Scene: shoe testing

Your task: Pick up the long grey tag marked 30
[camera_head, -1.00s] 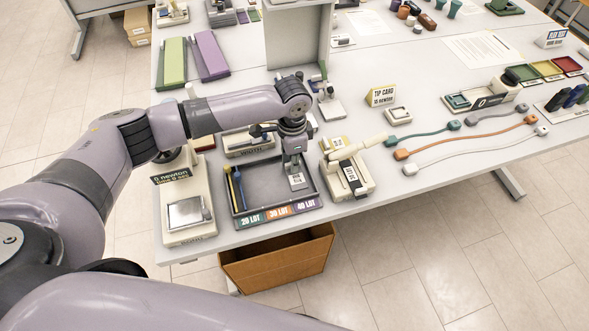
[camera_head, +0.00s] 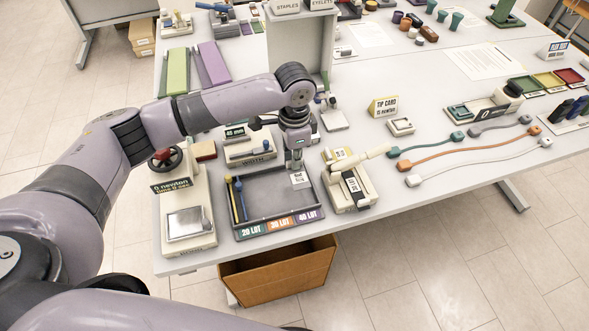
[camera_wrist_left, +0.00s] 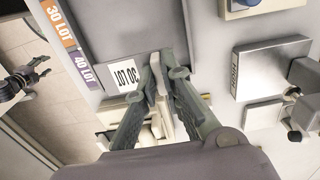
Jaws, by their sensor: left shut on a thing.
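My left gripper (camera_head: 296,160) points down over the right part of the dark grey sorting tray (camera_head: 262,233). It is shut on the grey tag, whose white label (camera_head: 300,180) hangs below the fingers. A blue tag and a yellow tag (camera_head: 239,200) stand at the tray's left side. My right gripper (camera_wrist_left: 44,67) shows small at the left wrist view's edge, fingers apart, empty.
The tray front carries 20 LOT, 30 LOT and 40 LOT labels (camera_head: 280,221). A press with a 0 newton display (camera_head: 171,185) stands left of the tray. A cream device (camera_head: 350,190) stands close on the right. A brown bin (camera_head: 280,275) is below the table edge.

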